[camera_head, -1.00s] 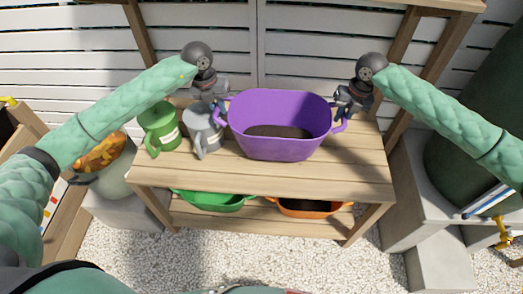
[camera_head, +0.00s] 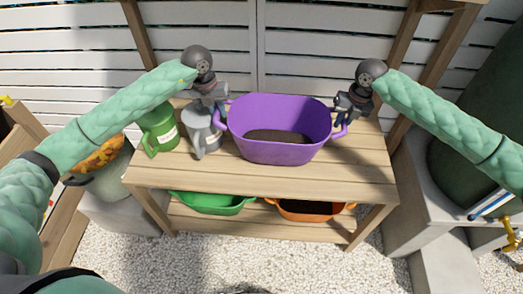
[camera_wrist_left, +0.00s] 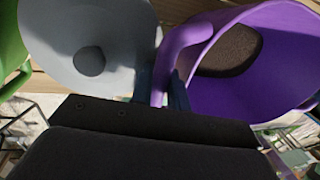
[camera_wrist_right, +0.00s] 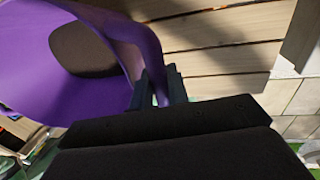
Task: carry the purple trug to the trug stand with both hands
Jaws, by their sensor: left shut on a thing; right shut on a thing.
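The purple trug (camera_head: 280,150) is at the wooden bench top, with dark soil in its bottom. I cannot tell whether its base touches the boards. My left gripper (camera_head: 219,112) is shut on its left handle, which shows between the fingers in the left wrist view (camera_wrist_left: 172,62). My right gripper (camera_head: 345,118) is shut on its right handle, which also shows in the right wrist view (camera_wrist_right: 150,62). The trug looks about level. I cannot make out which thing is the trug stand.
A grey can (camera_head: 203,140) stands close to the trug's left side, with a green can (camera_head: 158,135) further left. Green (camera_head: 212,204) and orange (camera_head: 308,211) trugs sit on the lower shelf. The bench top (camera_head: 320,180) is clear in front and at right.

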